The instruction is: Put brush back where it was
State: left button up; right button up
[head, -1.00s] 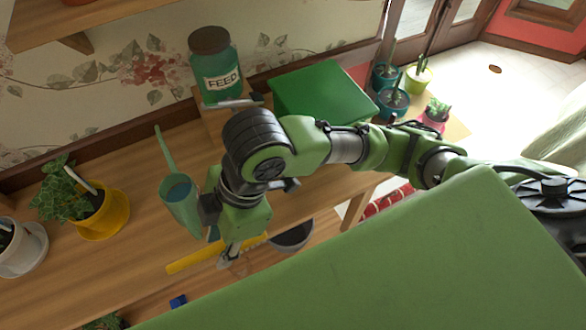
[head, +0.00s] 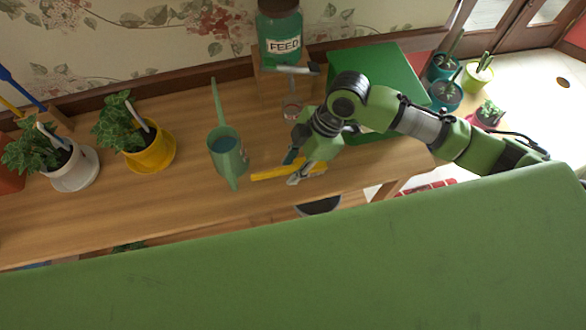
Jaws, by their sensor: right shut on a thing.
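My right gripper (head: 306,173) is over the front part of the wooden table, right of the watering can. It is shut on a long yellow thing, which I take to be the brush (head: 270,174); its yellow part sticks out to the left. The gripper hides the rest, and I cannot make out bristles. At the far left, a small wooden holder (head: 62,119) stands against the wall, with a blue handle (head: 20,88) and a yellow handle leaning there. My left gripper is not in view.
A green watering can (head: 228,157) stands left of the gripper. Potted plants in a yellow pot (head: 152,150) and a white pot (head: 75,170) stand further left. Behind are the FEED jar (head: 280,35) and a green box (head: 375,70). The table's (head: 130,210) front left is clear.

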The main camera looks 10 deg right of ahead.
notch_tip(320, 180, down, 2)
jog(key=shift+f+p, duration=0.15)
jog(key=shift+p, duration=0.4)
jog(key=shift+f, duration=0.3)
jog(key=shift+f, duration=0.2)
jog(key=o, duration=1.1)
jog(key=shift+c, duration=0.2)
